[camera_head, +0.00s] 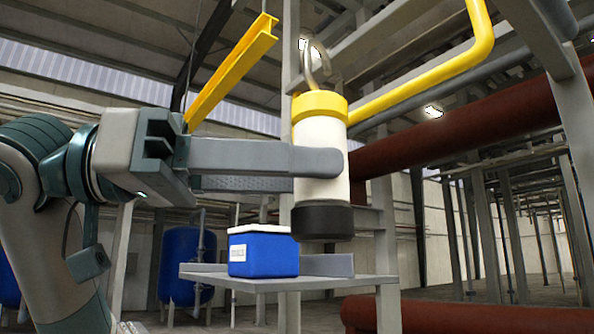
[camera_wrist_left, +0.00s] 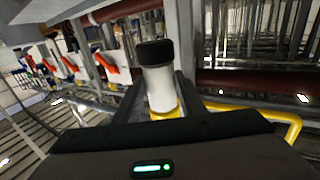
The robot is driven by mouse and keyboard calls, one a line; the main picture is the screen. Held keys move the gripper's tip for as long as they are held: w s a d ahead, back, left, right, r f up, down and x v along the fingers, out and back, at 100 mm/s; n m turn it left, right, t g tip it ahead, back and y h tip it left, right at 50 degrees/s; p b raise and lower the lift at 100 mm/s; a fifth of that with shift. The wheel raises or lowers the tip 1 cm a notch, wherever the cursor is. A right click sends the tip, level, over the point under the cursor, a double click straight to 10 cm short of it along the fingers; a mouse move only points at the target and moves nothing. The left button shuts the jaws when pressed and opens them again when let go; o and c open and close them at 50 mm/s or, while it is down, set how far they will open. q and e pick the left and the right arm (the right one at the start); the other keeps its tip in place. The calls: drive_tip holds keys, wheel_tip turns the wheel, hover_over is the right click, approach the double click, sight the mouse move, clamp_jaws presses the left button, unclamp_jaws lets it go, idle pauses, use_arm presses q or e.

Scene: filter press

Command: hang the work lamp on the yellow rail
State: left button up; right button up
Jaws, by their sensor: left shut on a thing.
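The work lamp (camera_head: 320,185) is a white cylinder with a yellow collar, a black lower end and a grey hook (camera_head: 316,62) on top. It hangs upright in my left gripper (camera_head: 318,163), which is shut on its white body. In the left wrist view the lamp (camera_wrist_left: 159,88) stands between the fingers, black end away from the camera. The yellow rail (camera_head: 232,68) is a sloping beam at the upper left, left of the hook in the head view. The hook appears apart from it, though depth is hard to judge. My right gripper is not in view.
A yellow pipe (camera_head: 420,88) bends behind the lamp on the right. A blue box with a white lid (camera_head: 263,252) stands on a grey shelf (camera_head: 290,283) below. A grey post (camera_head: 388,240) and dark red pipes (camera_head: 450,122) are behind. A blue tank (camera_head: 187,265) stands at left.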

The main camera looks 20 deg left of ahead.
use_arm(q)
drive_tip(key=shift+w+d+r, duration=0.1)
drive_tip(key=shift+w+r, duration=0.05)
drive_tip(key=w+d+r+p, duration=0.2)
drive_tip(key=w+d+p, duration=0.4)
drive_tip(key=w+d, duration=0.3)
drive_tip(key=w, duration=0.3)
drive_tip(key=shift+w, duration=0.3)
idle(2.3)
drive_tip(key=shift+d, duration=0.1)
idle(0.4)
drive_tip(key=o, duration=1.3)
